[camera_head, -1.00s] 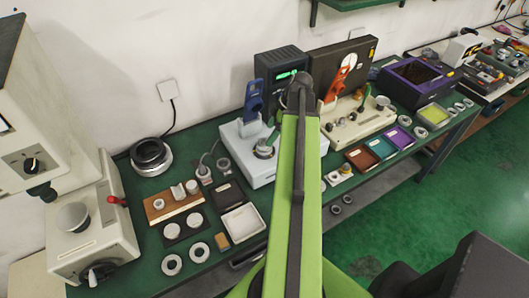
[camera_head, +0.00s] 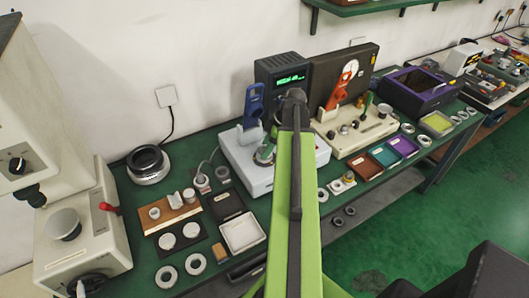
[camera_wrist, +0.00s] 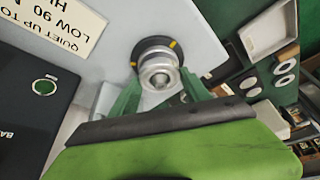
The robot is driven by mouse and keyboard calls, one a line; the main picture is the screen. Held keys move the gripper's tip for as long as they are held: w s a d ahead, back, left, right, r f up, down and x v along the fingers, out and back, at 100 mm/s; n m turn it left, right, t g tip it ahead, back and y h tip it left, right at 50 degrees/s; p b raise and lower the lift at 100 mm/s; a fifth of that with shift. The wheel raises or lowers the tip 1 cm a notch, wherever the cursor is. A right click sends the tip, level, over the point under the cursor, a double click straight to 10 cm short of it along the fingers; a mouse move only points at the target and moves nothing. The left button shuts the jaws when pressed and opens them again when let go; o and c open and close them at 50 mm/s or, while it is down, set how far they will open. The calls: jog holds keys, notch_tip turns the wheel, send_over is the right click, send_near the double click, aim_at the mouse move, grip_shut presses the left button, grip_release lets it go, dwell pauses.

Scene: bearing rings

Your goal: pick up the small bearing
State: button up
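In the wrist view, a small metallic ring part (camera_wrist: 158,72) sits on a dark round seat with yellow marks, on a pale grey machine (camera_wrist: 195,45). I cannot tell for sure whether it is the small bearing. My gripper (camera_wrist: 160,84) has two green fingers spread apart, one on each side of this part, with a visible gap between them. I cannot tell whether they touch it. In the head view, the pale machine (camera_head: 237,155) stands mid-bench, partly hidden by my green arm.
A large dark-and-silver ring (camera_head: 148,165) stands at the left. Pale rings (camera_head: 166,277) lie at the bench's front left, near a white tray (camera_head: 243,232). A blue upright holder (camera_head: 254,105) and a dark display box (camera_head: 284,78) rise behind the pale machine. A beige fixture (camera_head: 360,125) stands to the right.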

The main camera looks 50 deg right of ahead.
jog(key=c, duration=0.9)
jog(key=shift+r, duration=0.1)
